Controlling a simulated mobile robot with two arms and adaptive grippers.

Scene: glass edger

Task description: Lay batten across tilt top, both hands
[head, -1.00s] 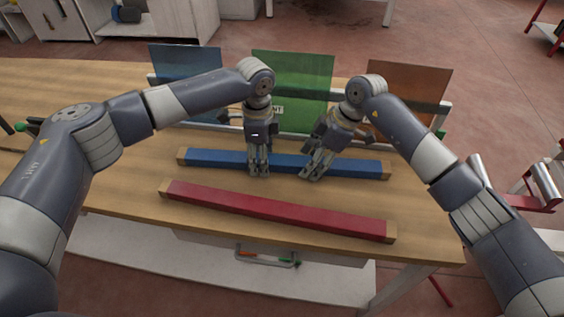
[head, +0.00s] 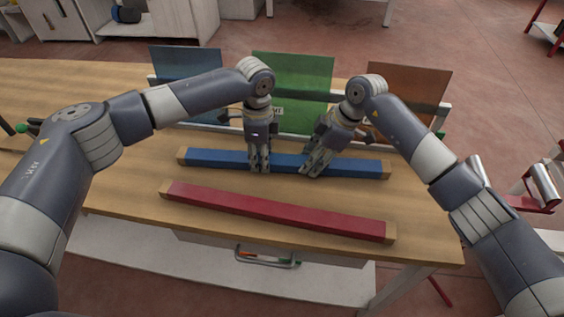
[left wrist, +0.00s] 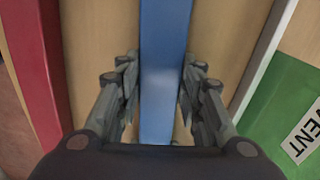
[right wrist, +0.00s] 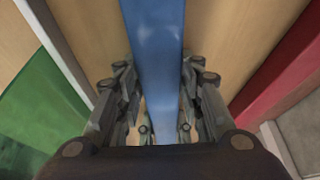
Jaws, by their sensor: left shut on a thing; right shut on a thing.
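A long blue batten (head: 215,159) with tan ends lies along the wooden tabletop (head: 130,190), behind a similar red batten (head: 270,208). My left gripper (head: 259,168) is shut on the blue batten left of its middle. My right gripper (head: 314,170) is shut on it right of its middle, with its wrist slanted. In the left wrist view the blue batten (left wrist: 164,70) runs between the fingers, and it does so in the right wrist view (right wrist: 155,50). The batten looks level, at or very near the tabletop. I cannot tell which surface is the tilt top.
Upright blue (head: 187,72), green (head: 300,78) and orange (head: 408,88) panels stand in a pale rack behind the battens. A red stand with a roller (head: 543,185) is at the right. The tabletop's left part is mostly clear.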

